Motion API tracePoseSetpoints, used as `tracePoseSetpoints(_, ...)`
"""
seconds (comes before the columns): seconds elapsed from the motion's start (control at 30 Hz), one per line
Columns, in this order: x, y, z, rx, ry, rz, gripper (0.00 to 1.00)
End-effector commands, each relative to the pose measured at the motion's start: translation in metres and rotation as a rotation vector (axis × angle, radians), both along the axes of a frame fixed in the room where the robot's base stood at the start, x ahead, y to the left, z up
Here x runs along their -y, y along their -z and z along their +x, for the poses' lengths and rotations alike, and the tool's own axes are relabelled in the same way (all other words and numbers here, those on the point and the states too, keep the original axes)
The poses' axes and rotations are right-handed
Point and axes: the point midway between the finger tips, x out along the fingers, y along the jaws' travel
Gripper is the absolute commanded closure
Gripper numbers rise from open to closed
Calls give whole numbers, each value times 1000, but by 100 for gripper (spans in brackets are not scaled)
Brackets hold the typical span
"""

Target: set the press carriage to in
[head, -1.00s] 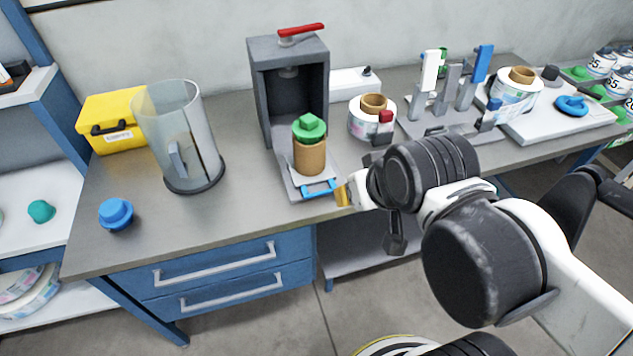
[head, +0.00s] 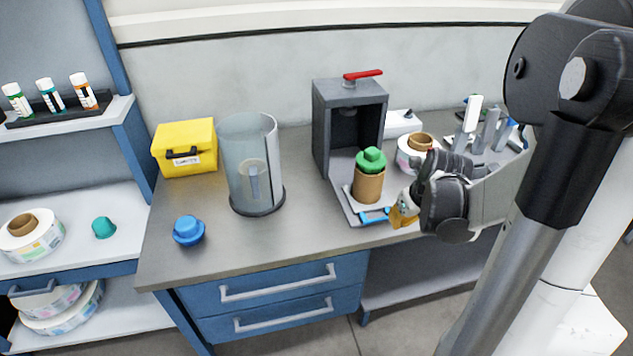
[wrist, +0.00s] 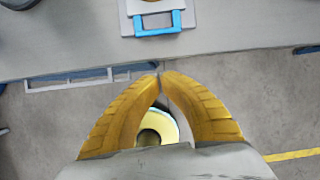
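The press (head: 328,130) is a grey open-fronted housing with a red lever (head: 363,75) on top. Its carriage (head: 345,208) juts out from the front, towards the table edge. A brown cylinder with a green cap (head: 369,178) stands upright on it. The carriage's blue handle (head: 375,217) also shows at the top of the wrist view (wrist: 158,22). My gripper (head: 397,219) is just right of the handle in the head view. In the wrist view its yellow fingertips (wrist: 161,73) meet, with nothing between them, and the handle lies beyond them, apart.
A clear cylinder guard (head: 250,170), a blue knob (head: 188,230) and a yellow box (head: 185,148) stand left of the press. A label reel (head: 414,155) and a tool rack (head: 485,135) stand to its right. Blue drawers (head: 280,300) are below the worktop.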

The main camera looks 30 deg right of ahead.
Motion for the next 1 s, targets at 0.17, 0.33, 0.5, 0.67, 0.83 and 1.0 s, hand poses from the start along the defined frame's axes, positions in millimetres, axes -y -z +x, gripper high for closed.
tracePoseSetpoints(0.17, 7, 13, 0, 3, 76, 31, 100)
tracePoseSetpoints(0.33, 9, 40, 11, 3, 72, 31, 100)
tracePoseSetpoints(0.5, 12, 75, 24, 4, 71, 29, 100)
tracePoseSetpoints(0.67, 15, 105, 36, 4, 69, 29, 100)
tracePoseSetpoints(0.83, 21, 99, 61, 4, 68, 28, 100)
tracePoseSetpoints(1.0, 23, 98, 72, 4, 70, 28, 100)
